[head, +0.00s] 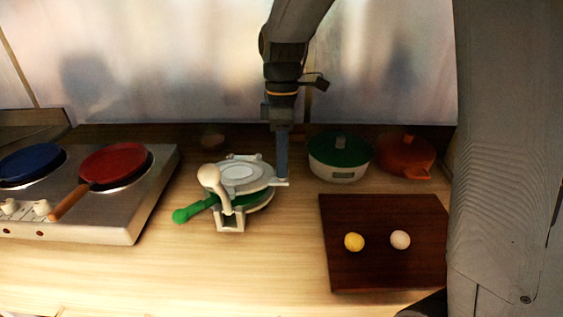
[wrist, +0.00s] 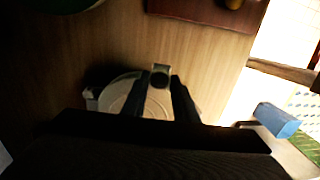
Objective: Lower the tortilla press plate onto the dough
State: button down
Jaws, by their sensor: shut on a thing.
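The tortilla press (head: 230,222) stands on the wooden counter, with a green handle and a cream-knobbed lever at its front left. Its pale grey upper plate (head: 241,174) lies nearly flat above the lower part, with a narrow gap and some green showing at the front right. My gripper (head: 282,181) points down at the plate's right edge, shut on its small tab. In the wrist view, the tab (wrist: 160,70) shows between the two dark fingers of my gripper (wrist: 162,83), with the round plate (wrist: 121,92) behind. Any dough under the plate is hidden.
A dark board (head: 345,275) at front right bears a yellow ball (head: 354,242) and a pale ball (head: 400,239). A green-lidded pot (head: 339,158) and an orange pot (head: 405,156) stand behind it. A stove (head: 110,225) with red and blue pans is at left.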

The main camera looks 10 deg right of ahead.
jog(key=shift+w+r, duration=0.3)
jog(key=shift+w, duration=0.1)
jog(key=c, duration=1.4)
grip_release()
jog(key=shift+w+d, duration=0.1)
notch_tip(320, 180, up, 8)
jog(key=b, duration=0.1)
jog(key=shift+w+f, duration=0.15)
jog(key=shift+w, duration=0.3)
